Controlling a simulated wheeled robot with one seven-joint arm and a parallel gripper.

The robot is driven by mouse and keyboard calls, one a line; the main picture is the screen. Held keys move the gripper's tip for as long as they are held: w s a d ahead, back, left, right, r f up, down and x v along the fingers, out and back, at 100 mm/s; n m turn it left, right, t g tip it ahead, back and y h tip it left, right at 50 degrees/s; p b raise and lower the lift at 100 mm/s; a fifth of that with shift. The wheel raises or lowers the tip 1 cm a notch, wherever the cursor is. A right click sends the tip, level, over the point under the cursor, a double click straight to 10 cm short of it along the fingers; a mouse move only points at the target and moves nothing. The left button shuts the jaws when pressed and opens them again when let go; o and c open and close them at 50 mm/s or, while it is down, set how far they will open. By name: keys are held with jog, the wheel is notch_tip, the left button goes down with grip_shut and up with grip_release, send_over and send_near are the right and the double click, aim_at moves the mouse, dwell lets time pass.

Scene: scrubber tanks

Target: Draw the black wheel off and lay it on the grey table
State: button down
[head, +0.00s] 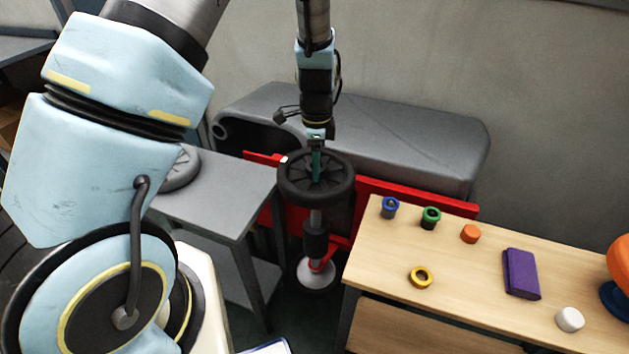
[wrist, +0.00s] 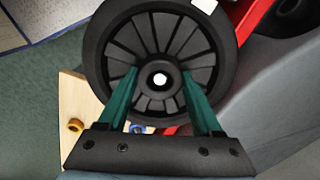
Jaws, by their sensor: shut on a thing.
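The black wheel (head: 335,186) lies flat, face up, in the middle of the head view. A metal shaft with a black sleeve (head: 315,238) stands directly below it; I cannot tell whether the wheel still sits on the shaft. My gripper (head: 317,172) comes down from above, its teal fingers shut on the wheel's hub. The grey table (head: 217,203) stands to the left, partly hidden by my arm.
A grey disc-shaped part (head: 181,169) lies on the grey table's far left. A red bar (head: 405,199) and a large grey tank (head: 400,142) are behind the wheel. A wooden table (head: 455,262) at right holds coloured rings, a purple block (head: 521,273) and a white piece (head: 569,319).

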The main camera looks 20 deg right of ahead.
jog(key=shift+d+r+p, duration=0.1)
jog(key=shift+r+p, duration=0.55)
jog(key=shift+r, duration=0.55)
jog(key=shift+r, duration=0.15)
jog(key=shift+r+p, duration=1.15)
jog(key=shift+r, duration=0.45)
jog(key=shift+r, duration=0.15)
jog(key=shift+r+p, duration=0.6)
jog(key=shift+r, duration=0.15)
